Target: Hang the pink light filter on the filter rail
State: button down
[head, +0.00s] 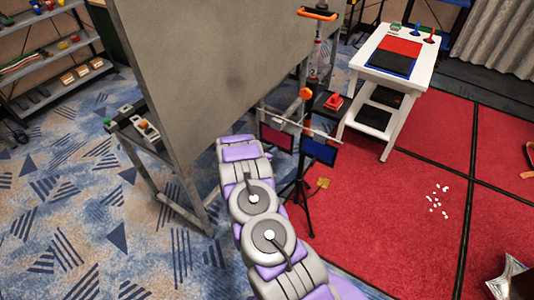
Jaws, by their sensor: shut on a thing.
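My arm reaches up from the bottom of the head view to the edge of the grey panel. Its far end hides my gripper, so neither the jaws nor anything in them shows. A pale rail (315,132) crosses a black tripod stand (299,180) just right of the arm's end. A dark red, slightly pinkish filter (277,138) hangs at the rail's left part, close to my arm. I cannot tell if it is the pink one. A blue filter (318,151) hangs right of it. No other pink filter shows.
A large grey panel (220,70) on a metal frame stands left of the tripod. A white table (412,55) with red and dark mats stands at the back right. Small white bits (438,198) lie on the red carpet (385,215), which is otherwise mostly clear.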

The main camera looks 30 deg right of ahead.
aim_at(275, 143)
jog(key=shift+w+a+r, duration=0.5)
jog(key=shift+w+r, duration=0.05)
jog(key=shift+w, duration=0.05)
jog(key=d, duration=0.4)
jog(key=shift+w+d+f, duration=0.35)
jog(key=shift+w+f, duration=0.05)
jog(key=shift+w+d+b, duration=0.15)
jog(key=shift+d+b, duration=0.15)
jog(key=shift+d, duration=0.1)
jog(key=shift+a+f, duration=0.2)
jog(key=shift+f, duration=0.4)
jog(key=c, duration=1.4)
grip_release()
jog(key=shift+w+f, duration=0.1)
jog(key=o, duration=0.4)
jog(key=shift+a+r, duration=0.25)
jog(key=shift+a, duration=0.25)
